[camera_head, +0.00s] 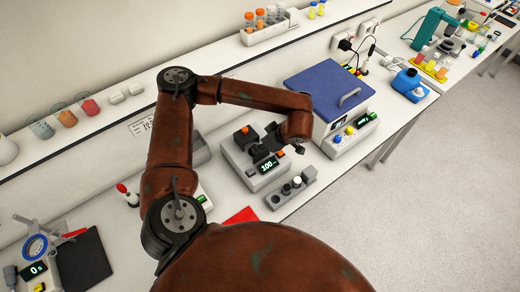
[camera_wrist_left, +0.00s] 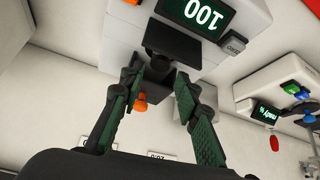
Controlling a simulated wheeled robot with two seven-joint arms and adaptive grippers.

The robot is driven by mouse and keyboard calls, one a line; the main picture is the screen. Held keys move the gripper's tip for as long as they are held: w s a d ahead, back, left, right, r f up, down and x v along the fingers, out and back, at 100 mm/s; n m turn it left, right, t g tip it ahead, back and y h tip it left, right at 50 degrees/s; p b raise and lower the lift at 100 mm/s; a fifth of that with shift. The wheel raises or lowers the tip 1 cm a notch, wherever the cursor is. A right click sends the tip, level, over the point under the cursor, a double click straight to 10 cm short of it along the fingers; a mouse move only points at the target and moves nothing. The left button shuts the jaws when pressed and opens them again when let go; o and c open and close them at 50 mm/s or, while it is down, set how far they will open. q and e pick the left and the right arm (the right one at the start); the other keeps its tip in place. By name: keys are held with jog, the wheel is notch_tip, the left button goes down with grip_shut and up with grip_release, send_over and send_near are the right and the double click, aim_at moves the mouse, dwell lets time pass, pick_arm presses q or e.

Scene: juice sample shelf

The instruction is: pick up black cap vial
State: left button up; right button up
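My left gripper (camera_wrist_left: 157,78) is open in the left wrist view, with green-padded fingers spread to either side of a dark block-like part. I cannot tell whether that part is a vial cap or part of the device. In the head view the left gripper (camera_head: 276,140) is at the right side of the grey-white device (camera_head: 268,180) with the 100 display. A small grey rack (camera_head: 302,190) stands in front of that device and holds a few small vials, with dark caps (camera_head: 275,199) and a white cap (camera_head: 297,181). My right gripper is not in view.
An orange knob or cap (camera_wrist_left: 140,104) shows between the fingers. A blue-lidded box (camera_head: 328,85) stands right of the device. A red sheet (camera_head: 241,216) lies to its left. A wall shelf (camera_head: 215,72) runs behind. A black mat (camera_head: 83,262) lies far left.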

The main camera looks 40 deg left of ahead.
pick_arm(q)
jog(key=x, duration=0.2)
jog(key=p+x, duration=0.1)
jog(key=x, duration=0.1)
jog(key=shift+w+d+f, duration=0.1)
jog(key=shift+d+f, duration=0.15)
jog(key=shift+a+f, duration=0.4)
jog(key=shift+f, duration=0.1)
jog(key=shift+d, duration=0.1)
jog(key=shift+c, duration=0.5)
grip_shut()
